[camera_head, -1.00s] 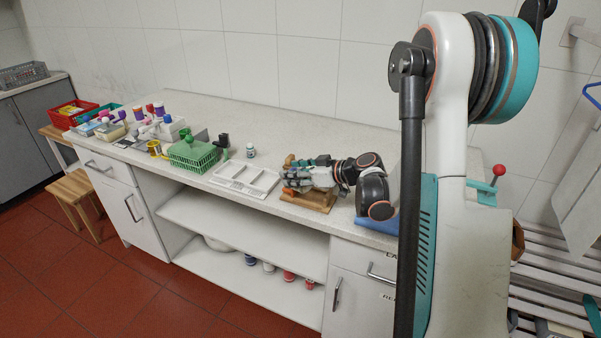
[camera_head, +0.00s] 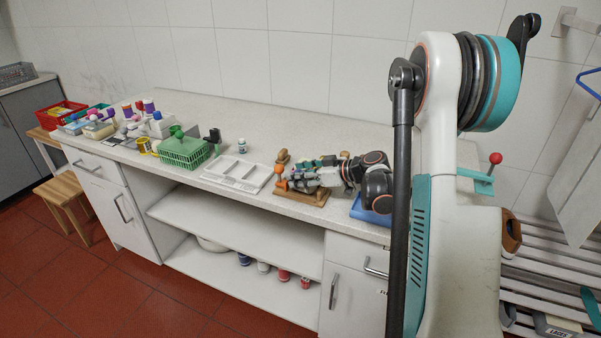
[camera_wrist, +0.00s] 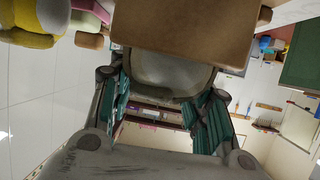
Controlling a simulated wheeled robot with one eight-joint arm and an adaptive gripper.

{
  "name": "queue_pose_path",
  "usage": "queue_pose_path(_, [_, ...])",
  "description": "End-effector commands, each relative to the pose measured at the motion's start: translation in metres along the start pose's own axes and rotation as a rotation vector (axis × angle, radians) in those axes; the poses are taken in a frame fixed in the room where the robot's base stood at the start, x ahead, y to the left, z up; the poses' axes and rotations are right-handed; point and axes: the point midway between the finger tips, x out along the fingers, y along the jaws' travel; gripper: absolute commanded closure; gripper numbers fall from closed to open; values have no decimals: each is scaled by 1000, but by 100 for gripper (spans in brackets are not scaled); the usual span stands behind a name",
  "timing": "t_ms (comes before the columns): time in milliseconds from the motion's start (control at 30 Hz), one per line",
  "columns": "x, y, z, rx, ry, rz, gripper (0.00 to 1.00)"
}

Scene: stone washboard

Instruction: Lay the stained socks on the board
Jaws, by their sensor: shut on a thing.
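My gripper (camera_head: 296,180) is at the worktop, low over a brown wooden board-like base (camera_head: 318,199), its fingers pointing left. An orange-brown upright piece (camera_head: 282,170) stands at its fingertips. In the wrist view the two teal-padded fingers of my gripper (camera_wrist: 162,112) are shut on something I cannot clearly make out. A grey rounded thing (camera_wrist: 160,75) and a brown block (camera_wrist: 185,28) lie beyond them and hide much of the view. I cannot pick out stained socks with certainty; the arm and fingers cover part of the base.
A white divided tray (camera_head: 238,173) lies left of my gripper, with a small bottle (camera_head: 242,146) behind it. A green basket (camera_head: 184,153) stands further left. A blue item (camera_head: 370,211) lies to the right, under my arm. The back of the worktop is clear.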

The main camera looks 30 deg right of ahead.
Motion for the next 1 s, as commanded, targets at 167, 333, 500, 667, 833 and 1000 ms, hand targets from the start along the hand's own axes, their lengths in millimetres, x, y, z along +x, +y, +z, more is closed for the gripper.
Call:
queue_pose_path(167, [2,0,5,0,0,0,79])
queue_pose_path(333, [2,0,5,0,0,0,79])
queue_pose_path(500, [2,0,5,0,0,0,32])
queue_pose_path(667, [2,0,5,0,0,0,32])
queue_pose_path(833, [1,0,5,0,0,1,32])
queue_pose_path(1000, [-16,1,5,1,0,4,32])
